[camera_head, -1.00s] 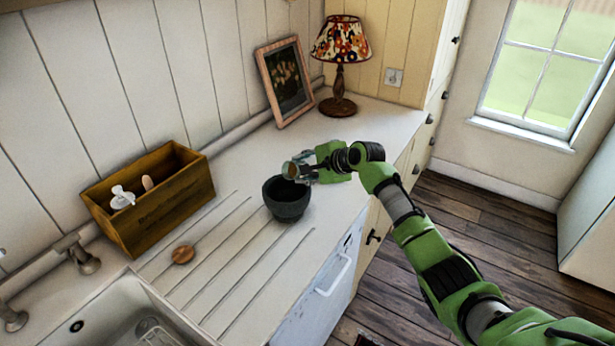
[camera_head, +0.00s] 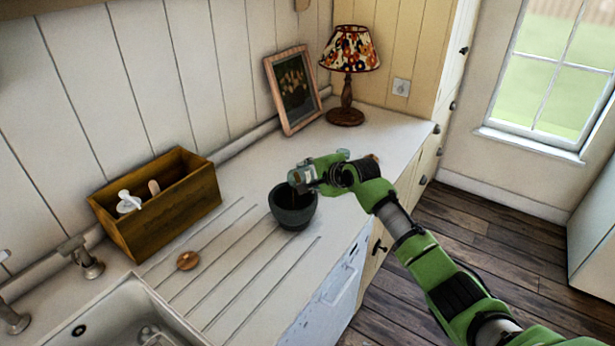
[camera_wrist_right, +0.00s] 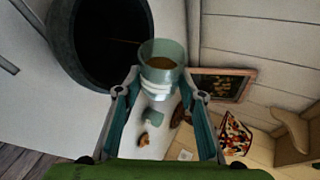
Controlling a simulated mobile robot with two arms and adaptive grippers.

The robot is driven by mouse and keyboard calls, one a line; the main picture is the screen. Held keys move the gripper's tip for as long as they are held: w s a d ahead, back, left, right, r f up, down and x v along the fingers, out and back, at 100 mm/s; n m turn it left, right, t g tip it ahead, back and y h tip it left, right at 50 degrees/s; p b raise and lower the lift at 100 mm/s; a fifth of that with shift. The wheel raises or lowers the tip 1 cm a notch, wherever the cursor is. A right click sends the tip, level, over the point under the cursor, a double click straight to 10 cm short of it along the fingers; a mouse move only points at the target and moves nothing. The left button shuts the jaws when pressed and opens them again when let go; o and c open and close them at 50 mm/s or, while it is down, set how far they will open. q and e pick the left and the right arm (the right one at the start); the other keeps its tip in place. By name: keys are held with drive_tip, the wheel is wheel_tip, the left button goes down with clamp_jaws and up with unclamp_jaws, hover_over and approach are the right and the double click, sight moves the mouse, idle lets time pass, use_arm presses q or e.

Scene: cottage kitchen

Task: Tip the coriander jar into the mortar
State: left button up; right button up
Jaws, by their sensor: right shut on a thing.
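The dark grey mortar (camera_head: 293,210) stands upright on the worktop, and its rim and dark inside fill the upper left of the right wrist view (camera_wrist_right: 62,45). My right gripper (camera_head: 308,180) is shut on the small clear coriander jar (camera_head: 297,179), holding it tilted above the mortar's back rim. In the right wrist view the jar (camera_wrist_right: 160,74) sits between the fingers, with brown contents inside and its mouth beside the mortar's opening. A thin brownish streak shows against the mortar's dark inside; I cannot tell whether it is falling coriander. My left gripper is out of view.
A wooden box (camera_head: 160,215) with a white-topped bottle stands at the left against the wall. A round wooden piece (camera_head: 188,261) lies on the grooved draining board by the sink (camera_head: 130,318). A picture frame (camera_head: 292,90) and lamp (camera_head: 348,75) stand behind.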

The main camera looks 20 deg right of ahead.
drive_tip(key=shift+s+a+f+n+t+h+b, duration=0.2)
drive_tip(key=shift+n+t+h+b, duration=0.45)
drive_tip(key=shift+b, duration=1)
drive_tip(key=r+m+g+y+p, duration=0.1)
drive_tip(key=p, duration=0.4)
drive_tip(key=shift+w+r+m+y, duration=0.1)
drive_tip(key=shift+r+m+y, duration=0.15)
drive_tip(key=shift+r+m, duration=0.15)
drive_tip(key=shift+f+m+g+y+p, duration=0.15)
drive_tip(key=shift+m+g+y+p, duration=0.1)
drive_tip(key=shift+g+y+p, duration=0.25)
drive_tip(key=shift+f, duration=0.1)
drive_tip(key=shift+a, duration=0.1)
